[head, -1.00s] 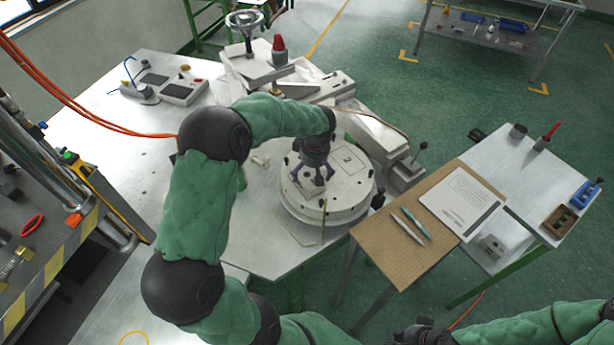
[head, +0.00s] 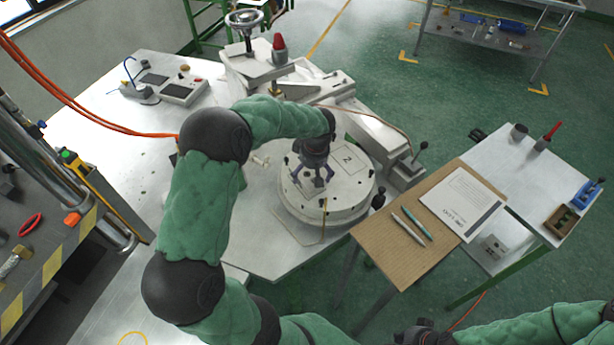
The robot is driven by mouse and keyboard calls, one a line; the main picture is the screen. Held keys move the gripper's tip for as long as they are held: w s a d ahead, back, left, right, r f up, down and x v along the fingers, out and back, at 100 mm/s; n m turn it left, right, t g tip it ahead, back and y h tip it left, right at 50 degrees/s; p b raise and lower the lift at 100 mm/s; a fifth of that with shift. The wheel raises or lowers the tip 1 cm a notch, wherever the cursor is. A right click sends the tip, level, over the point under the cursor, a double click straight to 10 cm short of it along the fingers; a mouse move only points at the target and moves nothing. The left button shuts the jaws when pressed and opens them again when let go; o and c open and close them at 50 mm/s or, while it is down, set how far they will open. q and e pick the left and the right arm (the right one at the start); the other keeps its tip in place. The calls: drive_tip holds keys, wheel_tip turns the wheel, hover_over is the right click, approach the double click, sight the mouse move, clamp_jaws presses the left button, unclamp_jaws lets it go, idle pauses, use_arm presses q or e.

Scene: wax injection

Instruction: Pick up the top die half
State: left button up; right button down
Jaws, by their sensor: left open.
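The top die half is the upper part of a round pale metal die (head: 352,187) on the white machine table in the head view. A label that looks like a 2 shows on its top face. My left gripper (head: 317,184) points down over the left part of the die's top, its fingers spread around a small central fitting. Whether the fingers touch it I cannot tell. The gripper hides part of the top face. My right gripper (head: 422,333) is at the bottom edge, dark and mostly cut off.
A cardboard-topped table (head: 380,245) with pens and a paper sheet (head: 460,203) stands to the right. The injection machine with a handwheel (head: 244,18) is behind the die. A control box (head: 184,90) sits at the back left. A press with striped edging (head: 45,270) stands at left.

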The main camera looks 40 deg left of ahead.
idle(0.3)
use_arm(q)
drive_tip(key=c, duration=1.1)
drive_tip(key=shift+c, duration=0.6)
drive_tip(key=shift+r, duration=0.1)
